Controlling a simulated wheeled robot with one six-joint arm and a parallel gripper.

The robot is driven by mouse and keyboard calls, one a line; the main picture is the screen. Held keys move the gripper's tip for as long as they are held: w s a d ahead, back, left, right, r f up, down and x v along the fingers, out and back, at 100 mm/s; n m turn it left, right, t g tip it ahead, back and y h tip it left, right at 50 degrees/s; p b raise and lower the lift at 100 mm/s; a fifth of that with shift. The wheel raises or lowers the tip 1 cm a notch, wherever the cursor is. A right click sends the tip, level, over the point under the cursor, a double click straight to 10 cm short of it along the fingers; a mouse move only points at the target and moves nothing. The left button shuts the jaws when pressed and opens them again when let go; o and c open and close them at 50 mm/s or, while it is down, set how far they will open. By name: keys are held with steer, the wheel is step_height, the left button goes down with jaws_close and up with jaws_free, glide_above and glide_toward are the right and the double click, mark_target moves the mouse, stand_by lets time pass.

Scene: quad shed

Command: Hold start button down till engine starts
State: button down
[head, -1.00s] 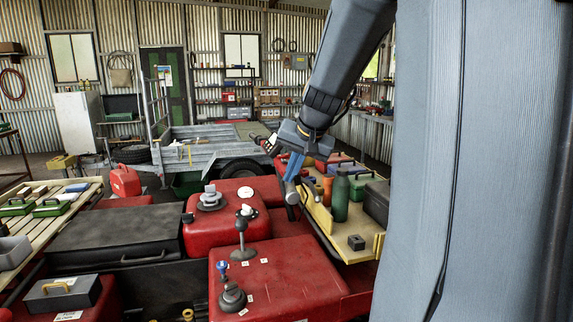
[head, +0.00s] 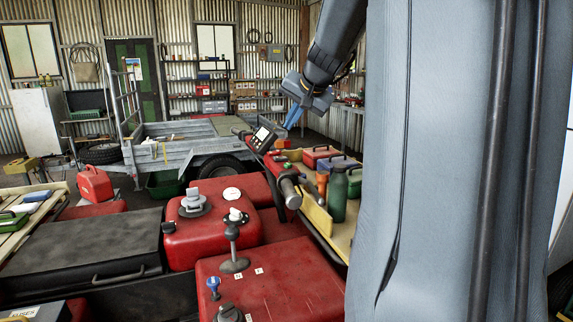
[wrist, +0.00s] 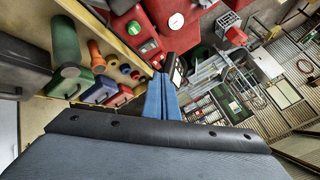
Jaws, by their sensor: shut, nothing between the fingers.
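The quad's handlebar has a dark grip (head: 291,191) at its near end and a small display (head: 262,136) farther along. A small block with green and red parts (wrist: 149,47) shows beside the handlebar in the wrist view. I cannot tell for sure which part is the start button. My gripper (head: 292,117) has blue fingers, shut together and empty, above and to the right of the display in the head view. In the wrist view the fingertips (wrist: 161,82) point near the display (wrist: 177,73), with the green and red block just beyond, apart from them.
A wooden tray (head: 318,217) with toolboxes and bottles stands right of the handlebar. A grey trailer (head: 190,145) stands behind. The red quad body (head: 275,285), with a lever (head: 233,245) and knobs, fills the front. My column hides the right side.

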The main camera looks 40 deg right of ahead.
steer(key=b, duration=0.8)
glide_above(290, 168)
step_height(290, 168, down, 9)
steer(key=shift+a+r, duration=0.1)
stand_by(1.9)
steer(key=shift+f+b, duration=0.35)
steer(key=shift+f, duration=0.1)
steer(key=shift+f+b, duration=0.45)
steer(key=shift+f, duration=0.05)
stand_by(1.3)
stand_by(1.1)
steer(key=shift+r+p, duration=0.75)
steer(key=shift+r, duration=0.2)
steer(key=shift+r+p, duration=2.05)
steer(key=shift+r, duration=0.45)
